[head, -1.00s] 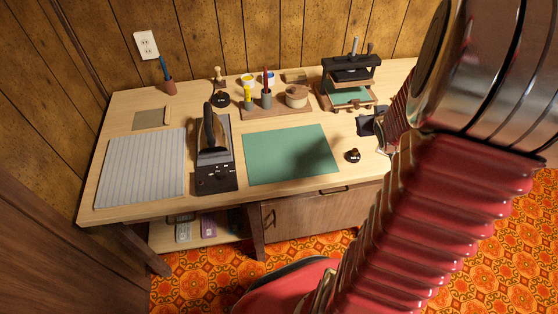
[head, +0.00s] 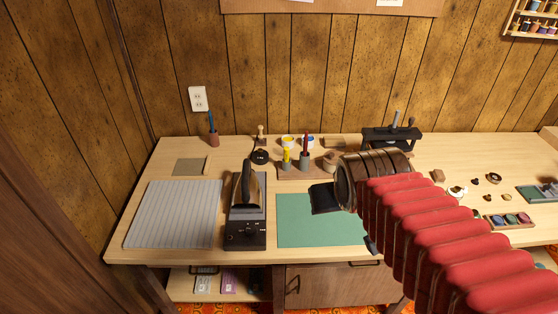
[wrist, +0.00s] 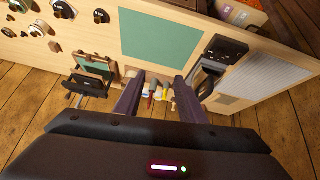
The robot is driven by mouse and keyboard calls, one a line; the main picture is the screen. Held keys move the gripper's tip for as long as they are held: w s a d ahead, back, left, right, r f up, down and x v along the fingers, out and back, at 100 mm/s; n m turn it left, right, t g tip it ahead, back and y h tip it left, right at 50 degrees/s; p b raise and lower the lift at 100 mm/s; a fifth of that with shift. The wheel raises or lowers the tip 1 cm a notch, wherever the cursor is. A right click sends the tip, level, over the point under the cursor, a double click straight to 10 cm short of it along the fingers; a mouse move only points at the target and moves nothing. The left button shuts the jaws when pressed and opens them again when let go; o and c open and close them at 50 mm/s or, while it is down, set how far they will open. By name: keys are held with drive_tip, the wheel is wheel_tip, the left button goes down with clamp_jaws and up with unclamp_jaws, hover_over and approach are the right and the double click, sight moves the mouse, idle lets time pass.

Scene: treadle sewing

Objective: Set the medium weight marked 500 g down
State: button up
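My gripper (wrist: 162,80) is open in the wrist view, with nothing between its two dark fingers but the bench beyond. In the head view its dark end (head: 326,198) hangs over the green mat (head: 300,232), partly hidden by my arm. A dark round piece with a knob (wrist: 101,16) stands on the bench beside the mat in the wrist view; my arm hides that spot in the head view. I cannot read 500 g on any piece.
An iron on a black stand (head: 245,235) and a grey ribbed pad (head: 175,213) are left of the mat. Pots and pens on a wooden tray (head: 300,174) and a press (head: 391,135) stand behind. Small items and a colour tray (head: 508,222) are at right.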

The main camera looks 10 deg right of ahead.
drive_tip(key=s+a+r+n+g+y, duration=0.1)
drive_tip(key=s+a, duration=0.5)
drive_tip(key=a, duration=0.1)
drive_tip(key=shift+s+a+r+y, duration=0.15)
drive_tip(key=shift+s+a+y, duration=0.15)
drive_tip(key=shift+s+y, duration=0.1)
idle(0.7)
